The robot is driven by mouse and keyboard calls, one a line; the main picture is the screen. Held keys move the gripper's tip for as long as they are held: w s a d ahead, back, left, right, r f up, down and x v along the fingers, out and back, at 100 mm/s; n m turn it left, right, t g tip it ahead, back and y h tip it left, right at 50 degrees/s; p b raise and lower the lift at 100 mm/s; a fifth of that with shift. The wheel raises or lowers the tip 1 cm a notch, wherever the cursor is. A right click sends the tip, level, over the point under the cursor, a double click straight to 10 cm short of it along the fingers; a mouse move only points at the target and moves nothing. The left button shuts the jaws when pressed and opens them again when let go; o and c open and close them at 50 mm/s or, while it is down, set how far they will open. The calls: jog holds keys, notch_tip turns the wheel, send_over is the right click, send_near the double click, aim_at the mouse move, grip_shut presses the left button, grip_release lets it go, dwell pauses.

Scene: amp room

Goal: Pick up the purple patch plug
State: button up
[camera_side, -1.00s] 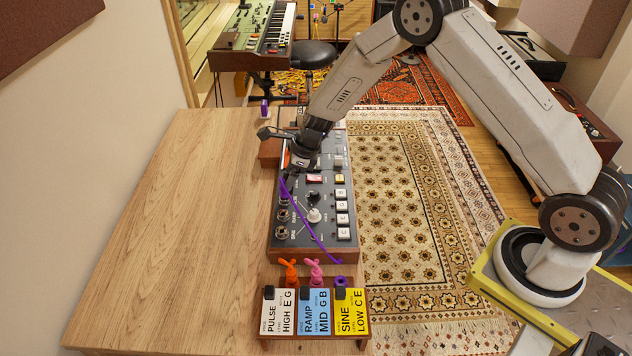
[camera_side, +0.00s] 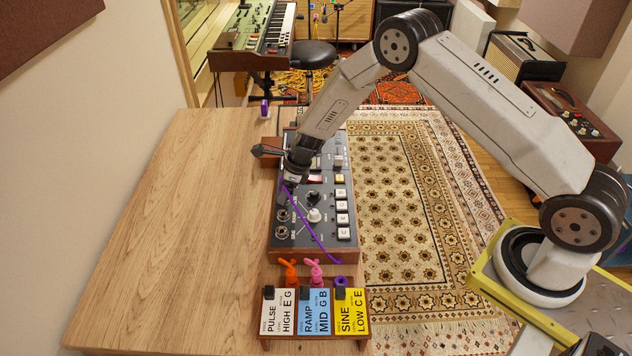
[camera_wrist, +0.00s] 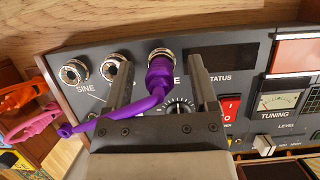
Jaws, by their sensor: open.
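The purple patch plug (camera_wrist: 158,78) has its head at the third jack (camera_wrist: 161,54) of the dark synth panel (camera_wrist: 237,50) in the wrist view and appears to be plugged in. Its purple cable (camera_wrist: 88,126) trails left in that view; in the side view the cable (camera_side: 315,233) slants across the panel. My gripper (camera_wrist: 161,65) is open, with one finger on each side of the plug and visible gaps between. In the side view my gripper (camera_side: 284,190) is low over the panel's left edge and hides the plug head.
Two empty jacks (camera_wrist: 74,72) sit left of the plug. Orange (camera_side: 290,271) and pink (camera_side: 316,271) plugs and a purple ring-shaped piece (camera_side: 340,282) stand at a labelled card rack (camera_side: 312,338). A red switch (camera_wrist: 230,107) is right of my gripper. The wooden table (camera_side: 180,230) is clear at left.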

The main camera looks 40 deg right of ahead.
dwell(0.4)
grip_shut()
jog(key=shift+r, duration=0.2)
jog(key=shift+r, duration=0.8)
jog(key=s+r, duration=1.1)
jog(key=s, duration=0.3)
jog(key=shift+d, duration=0.45)
